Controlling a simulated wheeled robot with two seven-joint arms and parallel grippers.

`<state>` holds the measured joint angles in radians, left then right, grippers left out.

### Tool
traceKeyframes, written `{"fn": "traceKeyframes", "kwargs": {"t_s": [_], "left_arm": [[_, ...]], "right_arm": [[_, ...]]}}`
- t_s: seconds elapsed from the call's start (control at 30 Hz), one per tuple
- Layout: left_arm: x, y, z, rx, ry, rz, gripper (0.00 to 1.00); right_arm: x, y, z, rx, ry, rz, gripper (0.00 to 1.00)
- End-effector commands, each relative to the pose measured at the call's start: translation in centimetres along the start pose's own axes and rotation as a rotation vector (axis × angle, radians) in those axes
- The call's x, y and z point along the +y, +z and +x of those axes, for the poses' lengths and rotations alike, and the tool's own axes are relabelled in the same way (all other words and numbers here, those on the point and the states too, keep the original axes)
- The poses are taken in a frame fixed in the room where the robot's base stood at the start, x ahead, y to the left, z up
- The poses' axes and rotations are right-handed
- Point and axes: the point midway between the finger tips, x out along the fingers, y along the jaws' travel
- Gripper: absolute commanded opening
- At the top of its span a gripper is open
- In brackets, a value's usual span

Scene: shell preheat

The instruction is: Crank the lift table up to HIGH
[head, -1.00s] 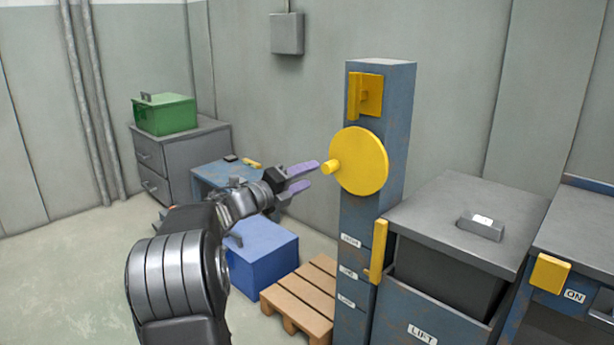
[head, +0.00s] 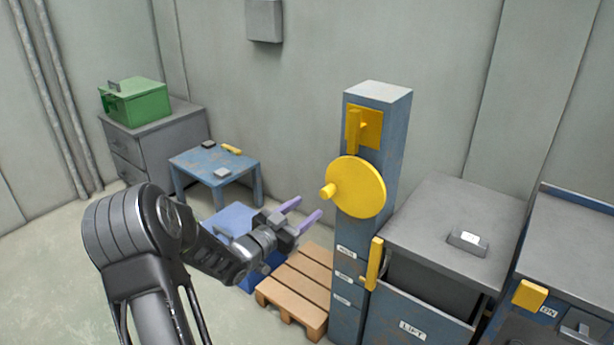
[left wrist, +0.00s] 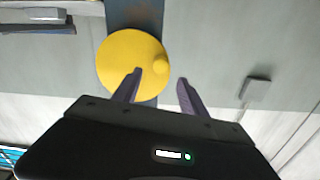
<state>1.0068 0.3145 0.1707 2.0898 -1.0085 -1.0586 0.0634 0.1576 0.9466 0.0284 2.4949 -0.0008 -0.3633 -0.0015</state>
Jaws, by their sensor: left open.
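The yellow crank wheel (head: 358,187) is on the blue post (head: 372,240), with a stub handle (head: 328,190) sticking out from its left side. My left gripper (head: 307,209) is open and empty, its purple fingers pointing toward the wheel, a little left of and below the handle. In the left wrist view the wheel (left wrist: 125,62) and its handle (left wrist: 160,64) lie beyond the open fingers (left wrist: 160,76); no contact shows. The lift table (head: 455,225), labelled LIFT, stands right of the post with a yellow pointer (head: 375,264) beside the post's labels. My right gripper is out of view.
A yellow lever (head: 358,130) sits above the wheel. A wooden pallet (head: 297,290) and blue box (head: 233,220) lie below my left arm. A small blue table (head: 215,165) and a grey cabinet with a green box (head: 137,102) stand behind. A grey unit (head: 575,260) is at right.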

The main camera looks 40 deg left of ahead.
Motion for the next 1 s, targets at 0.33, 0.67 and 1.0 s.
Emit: {"fn": "traceKeyframes", "kwargs": {"t_s": [0.33,0.67,1.0], "left_arm": [[0.1,0.1,-0.1,0.013,-0.013,-0.273,0.5],[0.1,0.1,0.4,0.013,-0.012,-0.268,0.5],[0.1,0.1,5.1,0.014,-0.011,-0.268,0.5]], "right_arm": [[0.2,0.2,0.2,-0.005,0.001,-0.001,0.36],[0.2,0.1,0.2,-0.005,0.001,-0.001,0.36],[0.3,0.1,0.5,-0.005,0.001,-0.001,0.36]]}}
